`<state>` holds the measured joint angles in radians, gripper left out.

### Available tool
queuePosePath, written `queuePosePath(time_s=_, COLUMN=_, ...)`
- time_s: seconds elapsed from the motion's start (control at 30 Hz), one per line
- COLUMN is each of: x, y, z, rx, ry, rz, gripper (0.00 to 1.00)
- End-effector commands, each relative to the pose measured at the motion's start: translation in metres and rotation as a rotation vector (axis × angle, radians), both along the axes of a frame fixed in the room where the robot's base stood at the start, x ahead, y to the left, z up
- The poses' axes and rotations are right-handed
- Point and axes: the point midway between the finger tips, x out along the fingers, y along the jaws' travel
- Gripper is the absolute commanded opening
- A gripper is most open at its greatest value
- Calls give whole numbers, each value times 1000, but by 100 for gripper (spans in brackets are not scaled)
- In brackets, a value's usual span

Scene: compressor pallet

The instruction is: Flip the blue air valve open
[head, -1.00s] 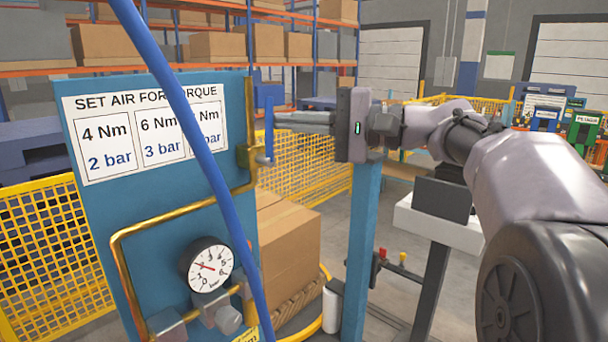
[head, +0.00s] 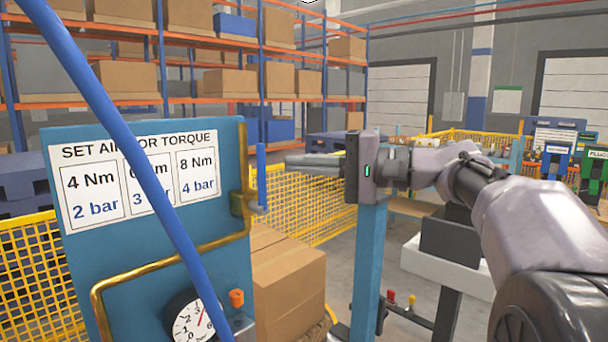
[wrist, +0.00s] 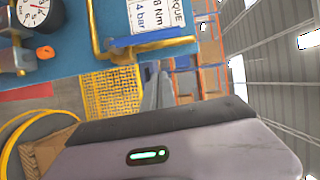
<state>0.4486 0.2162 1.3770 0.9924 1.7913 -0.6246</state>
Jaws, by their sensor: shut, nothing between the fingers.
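The blue air valve lever (head: 261,176) stands upright at the right edge of the blue panel (head: 228,262). It rises from a brass valve body (head: 239,203) and runs along the brass pipe. In the wrist view the lever (wrist: 152,40) lies sideways, parallel to the pipe (wrist: 93,18). My gripper (head: 288,161) is shut and empty. In the head view its tips are just right of the lever's upper part, with a small gap between. In the wrist view the grey fingers (wrist: 155,90) point towards the panel edge, near the lever.
A blue hose (head: 130,150) crosses in front of the panel. A pressure gauge (head: 192,318) and an orange knob (head: 237,298) sit low on it. Cardboard boxes (head: 288,290) and yellow mesh fencing (head: 305,205) are behind. A blue post (head: 369,260) stands below my gripper.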

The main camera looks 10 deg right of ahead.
Motion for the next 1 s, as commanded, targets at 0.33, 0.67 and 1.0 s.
queuePosePath(time_s=0.33, x=-40, y=-69, z=1, rx=1, ry=1, rz=-8, gripper=0)
queuePosePath(time_s=0.67, x=-49, y=-82, z=0, rx=0, ry=0, rz=-4, gripper=0)
queuePosePath(time_s=1.0, x=-49, y=-79, z=-2, rx=-8, ry=7, rz=-3, gripper=0)
